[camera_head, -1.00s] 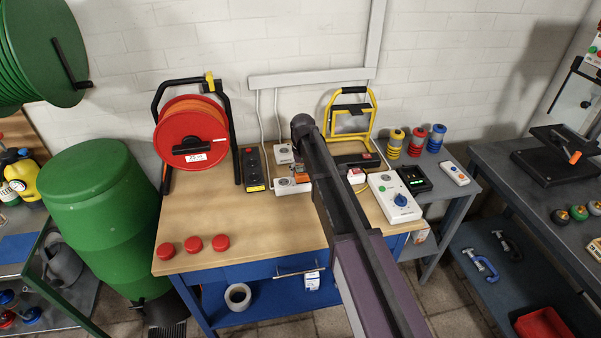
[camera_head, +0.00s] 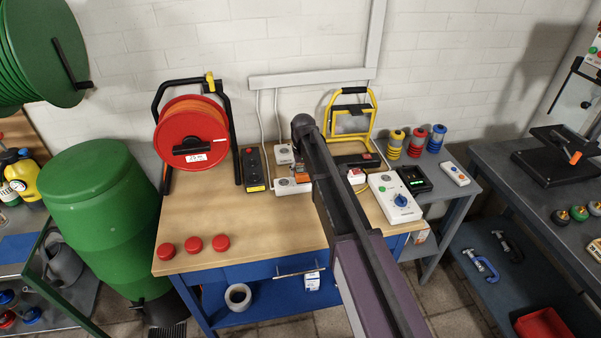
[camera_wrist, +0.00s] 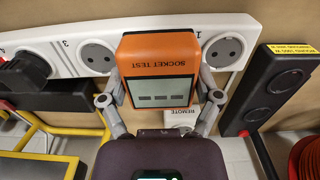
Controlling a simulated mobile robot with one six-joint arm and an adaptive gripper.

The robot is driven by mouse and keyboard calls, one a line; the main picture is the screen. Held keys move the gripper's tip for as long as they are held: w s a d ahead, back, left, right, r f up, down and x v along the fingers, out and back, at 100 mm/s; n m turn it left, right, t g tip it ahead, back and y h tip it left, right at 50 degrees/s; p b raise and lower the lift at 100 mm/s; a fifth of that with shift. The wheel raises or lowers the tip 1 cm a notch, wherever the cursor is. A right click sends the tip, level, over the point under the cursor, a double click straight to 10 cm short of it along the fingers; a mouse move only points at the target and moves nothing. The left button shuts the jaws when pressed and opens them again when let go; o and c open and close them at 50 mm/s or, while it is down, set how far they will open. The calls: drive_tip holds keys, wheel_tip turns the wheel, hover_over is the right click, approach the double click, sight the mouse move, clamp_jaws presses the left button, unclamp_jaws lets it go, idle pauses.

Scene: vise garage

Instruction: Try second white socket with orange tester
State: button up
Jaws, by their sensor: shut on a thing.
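The orange tester (camera_wrist: 158,57), labelled SOCKET TEST, has a grey display (camera_wrist: 160,93) with three dark bars. My gripper (camera_wrist: 160,100) is shut on its sides. The tester is in front of the white socket strip (camera_wrist: 129,44), covering part of it; I cannot tell whether its pins are in a socket. A bare round socket (camera_wrist: 97,55) shows left of the tester and another (camera_wrist: 224,50) right of it. A black plug (camera_wrist: 28,70) sits in the strip at the left. In the head view my arm hides most of the tester (camera_head: 304,179) and strip (camera_head: 290,186).
A black socket bar (camera_wrist: 270,95) lies right of the tester in the wrist view. A white box marked REMOTE (camera_wrist: 186,118) is behind my gripper. Red reel (camera_head: 190,135), yellow work lamp (camera_head: 349,112) and white dial box (camera_head: 394,197) surround the strip. The bench front (camera_head: 260,220) is mostly clear.

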drive_tip(key=shift+f+b, duration=0.6)
idle(0.8)
drive_tip(key=o, duration=1.1)
drive_tip(key=shift+r, duration=0.1)
